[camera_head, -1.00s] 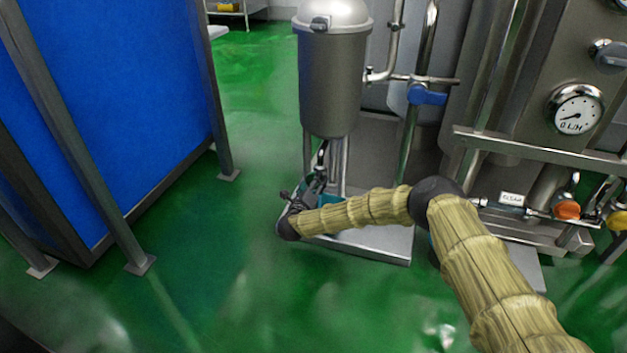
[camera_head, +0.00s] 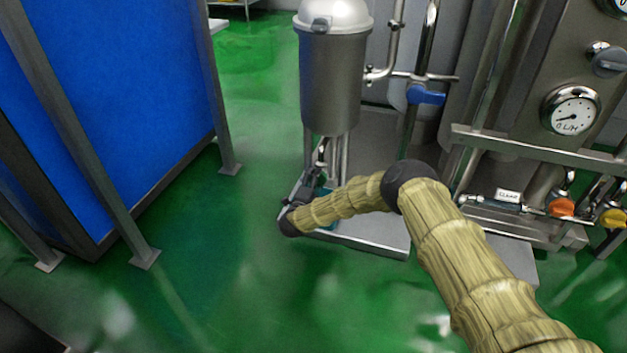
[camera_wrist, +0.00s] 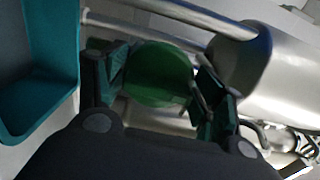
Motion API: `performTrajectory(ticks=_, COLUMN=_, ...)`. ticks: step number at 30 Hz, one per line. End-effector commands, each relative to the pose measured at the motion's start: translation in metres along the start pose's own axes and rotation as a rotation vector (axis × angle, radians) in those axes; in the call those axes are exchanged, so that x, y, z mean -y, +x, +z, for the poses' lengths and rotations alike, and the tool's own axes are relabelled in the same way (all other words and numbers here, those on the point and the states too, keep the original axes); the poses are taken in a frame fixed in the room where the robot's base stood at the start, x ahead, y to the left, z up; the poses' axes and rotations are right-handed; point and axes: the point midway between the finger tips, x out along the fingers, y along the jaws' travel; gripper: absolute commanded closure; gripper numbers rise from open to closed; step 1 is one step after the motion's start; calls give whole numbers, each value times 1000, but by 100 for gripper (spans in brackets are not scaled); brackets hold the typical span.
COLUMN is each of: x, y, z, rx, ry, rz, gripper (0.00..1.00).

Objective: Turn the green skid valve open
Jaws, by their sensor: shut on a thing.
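The green valve handle (camera_wrist: 158,75) shows in the wrist view as a rounded green knob between my two fingers. My gripper (camera_wrist: 160,92) is shut on it, with one finger on each side. In the head view my gripper (camera_head: 316,190) is low beside the skid, under the steel tank (camera_head: 329,80). The valve itself cannot be made out there, hidden by my gripper and wrist. How far the valve is turned cannot be told.
A teal container (camera_wrist: 40,80) is close on the left in the wrist view. The skid's steel base plate (camera_head: 375,240) lies below my arm. A blue-handled valve (camera_head: 426,95) and a gauge (camera_head: 571,111) are to the right. A blue panel (camera_head: 110,110) stands at left, with open green floor between.

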Motion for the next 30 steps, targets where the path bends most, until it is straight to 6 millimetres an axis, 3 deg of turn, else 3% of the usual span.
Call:
performTrajectory(ticks=17, x=0, y=0, z=0, rx=0, ry=-29, rz=0, gripper=55)
performTrajectory(ticks=18, x=0, y=0, z=0, rx=0, ry=-29, rz=0, gripper=24)
performTrajectory(ticks=19, x=0, y=0, z=0, rx=0, ry=-29, rz=0, gripper=19)
performTrajectory(ticks=30, x=0, y=-1, z=0, rx=0, ry=-27, rz=0, gripper=18)
